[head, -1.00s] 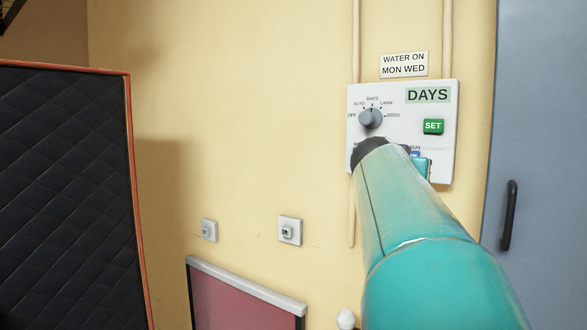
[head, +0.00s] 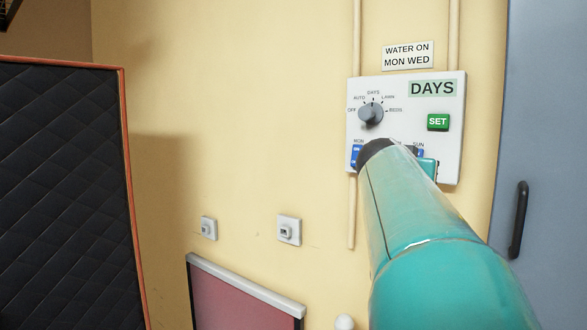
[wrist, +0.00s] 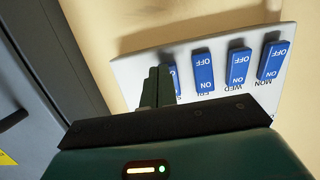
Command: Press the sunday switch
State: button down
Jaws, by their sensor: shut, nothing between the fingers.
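The white control panel (head: 455,105) is on the wall, with a row of blue rocker switches along its lower edge. The sunday switch (head: 420,154) is a small blue patch under the SUN label in the head view, mostly hidden by my arm. In the wrist view the panel (wrist: 135,72) appears turned over. Its leftmost blue switch (wrist: 173,73) is partly covered by my gripper (wrist: 157,72). The gripper is shut and empty, its fingertips over or right beside that switch; I cannot tell if they touch. The WED switch (wrist: 238,66) and MON switch (wrist: 272,61) show OFF lettering.
Above the switches are a grey dial (head: 371,113) and a green SET button (head: 438,122). A "WATER ON MON WED" sign (head: 408,55) hangs above. A grey-blue door (head: 550,110) is at right, a dark quilted panel (head: 60,180) at left.

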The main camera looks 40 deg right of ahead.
jog(key=shift+d, duration=0.15)
jog(key=shift+d+f, duration=0.1)
jog(key=shift+d+f, duration=0.3)
jog(key=shift+f, duration=0.4)
jog(key=shift+w+d+f, duration=0.1)
jog(key=shift+w, duration=0.05)
